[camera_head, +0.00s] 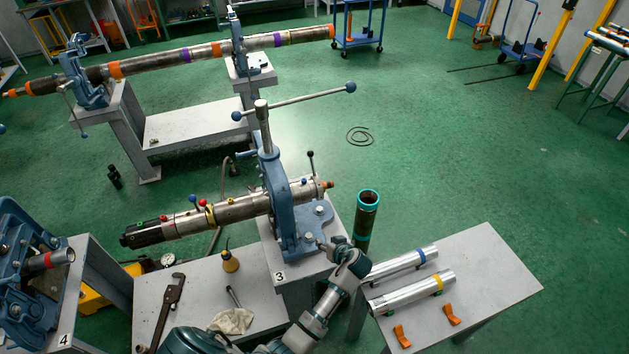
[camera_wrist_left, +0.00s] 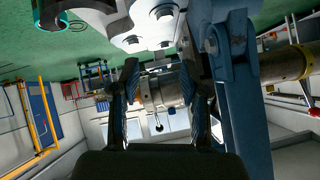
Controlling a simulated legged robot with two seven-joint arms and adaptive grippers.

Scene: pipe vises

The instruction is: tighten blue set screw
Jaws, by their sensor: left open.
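The tool pipe (camera_head: 235,208) lies in the blue vise (camera_head: 278,190) on stand 3. A black-ball lever (camera_head: 311,154) rises at the vise's right side. My left gripper (camera_head: 322,244) is low at the vise's front right, well apart from the blue ball. In the wrist view my left gripper (camera_wrist_left: 160,82) is open and empty, with the black-ball lever (camera_wrist_left: 158,127) visible between its fingers. My right gripper is not seen.
The vise's long T-handle (camera_head: 295,101) spans above the pipe. A dark upright tube (camera_head: 367,215) stands right of the vise. The right table (camera_head: 485,270) holds two silver pipes and orange pieces.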

